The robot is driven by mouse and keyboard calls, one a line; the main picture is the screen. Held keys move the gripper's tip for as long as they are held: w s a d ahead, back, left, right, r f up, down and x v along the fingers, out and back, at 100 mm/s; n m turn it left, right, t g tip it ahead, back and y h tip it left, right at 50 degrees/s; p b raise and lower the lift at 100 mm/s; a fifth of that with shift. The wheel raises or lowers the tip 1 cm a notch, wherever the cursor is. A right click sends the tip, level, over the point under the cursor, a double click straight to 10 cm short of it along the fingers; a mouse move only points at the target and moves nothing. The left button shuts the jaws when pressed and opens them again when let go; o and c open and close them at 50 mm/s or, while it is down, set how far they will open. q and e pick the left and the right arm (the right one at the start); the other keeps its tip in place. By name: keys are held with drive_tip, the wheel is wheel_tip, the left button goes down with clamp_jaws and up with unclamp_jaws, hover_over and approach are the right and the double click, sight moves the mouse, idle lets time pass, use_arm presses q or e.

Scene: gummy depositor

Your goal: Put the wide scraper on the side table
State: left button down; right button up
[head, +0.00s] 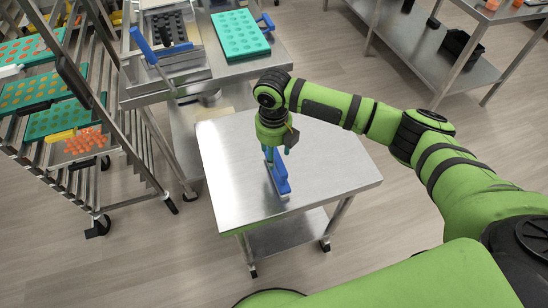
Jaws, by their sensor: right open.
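The wide scraper (282,177), blue with a pale edge along its left side, is on the metal side table (232,198), right of the table's middle. My right gripper (269,158) points down at the scraper's far end, with its jaws open. The fingertips are small and partly hidden, so I cannot tell whether they touch the scraper. My left gripper is not in view.
Behind the side table, a metal bench (262,68) carries a teal mould tray (240,34) and equipment with a blue handle (144,46). A rack (96,112) with teal trays stands at left. Another steel table (405,30) is at back right. Most of the side table is bare.

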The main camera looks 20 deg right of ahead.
wheel_tip(320, 180, up, 9)
drive_tip(key=b, duration=0.1)
drive_tip(key=shift+b, duration=0.4)
drive_tip(key=shift+f, duration=0.1)
